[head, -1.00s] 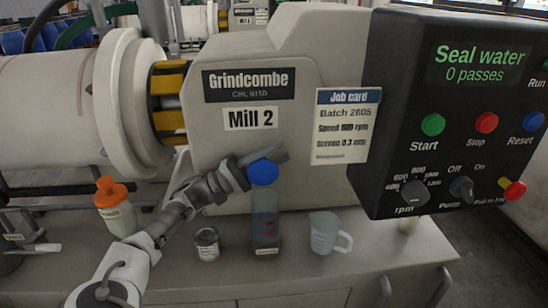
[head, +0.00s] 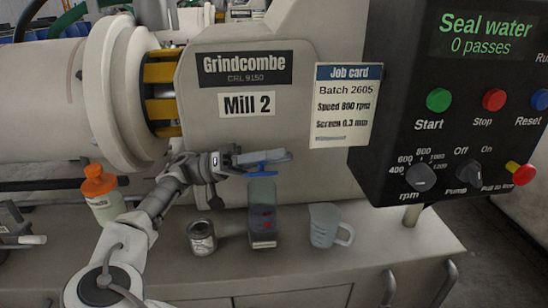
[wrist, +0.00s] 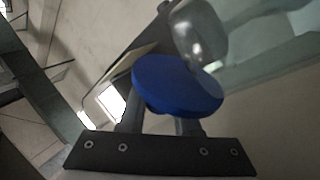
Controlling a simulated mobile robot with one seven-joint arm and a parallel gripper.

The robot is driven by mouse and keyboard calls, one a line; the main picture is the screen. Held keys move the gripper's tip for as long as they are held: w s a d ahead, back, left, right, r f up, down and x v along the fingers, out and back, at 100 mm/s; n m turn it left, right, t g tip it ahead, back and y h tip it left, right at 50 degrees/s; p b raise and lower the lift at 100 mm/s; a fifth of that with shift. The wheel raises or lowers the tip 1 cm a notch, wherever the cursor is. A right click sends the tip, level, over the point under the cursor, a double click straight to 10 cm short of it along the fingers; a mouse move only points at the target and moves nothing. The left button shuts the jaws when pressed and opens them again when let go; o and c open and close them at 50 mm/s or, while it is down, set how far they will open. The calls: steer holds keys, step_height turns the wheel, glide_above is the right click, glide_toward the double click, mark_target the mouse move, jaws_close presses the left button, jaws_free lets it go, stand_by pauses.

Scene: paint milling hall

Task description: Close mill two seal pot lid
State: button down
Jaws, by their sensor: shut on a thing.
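The seal pot (head: 262,212) is a tall clear container with red marks low on its front. It stands upright on the bench in front of Mill 2. Its blue round lid (head: 264,173) shows nearly edge-on, roughly level, just over the pot's mouth. I cannot tell whether it touches the rim. My gripper (head: 266,158) comes in from the left above the pot and is shut on the lid. In the wrist view the lid (wrist: 178,84) sits at the fingertips and hides part of them.
A small tin (head: 202,238) stands left of the pot and a clear jug (head: 325,226) stands right of it. An orange-capped bottle (head: 101,200) is farther left. The control box (head: 455,110) overhangs at the right. The mill body (head: 225,135) rises close behind.

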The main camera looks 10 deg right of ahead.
steer(key=s+m+y+b, duration=0.1)
steer(key=m, duration=0.1)
steer(key=f+m+g+y+b, duration=0.1)
steer(key=m, duration=0.1)
steer(key=shift+s+f, duration=0.2)
steer(key=shift+s, duration=0.2)
steer(key=shift+s+f+m+y+b, duration=0.25)
steer(key=shift+m+b, duration=0.2)
steer(key=shift+m, duration=0.2)
steer(key=shift+s+f+m+y+b, duration=0.15)
steer(key=shift+m+y+b, duration=0.15)
steer(key=shift+m+b, duration=0.25)
steer(key=shift+s+f+m+y+b, duration=0.25)
steer(key=shift+m+b, duration=0.15)
steer(key=shift+m, duration=0.3)
steer(key=c, duration=0.6)
jaws_free()
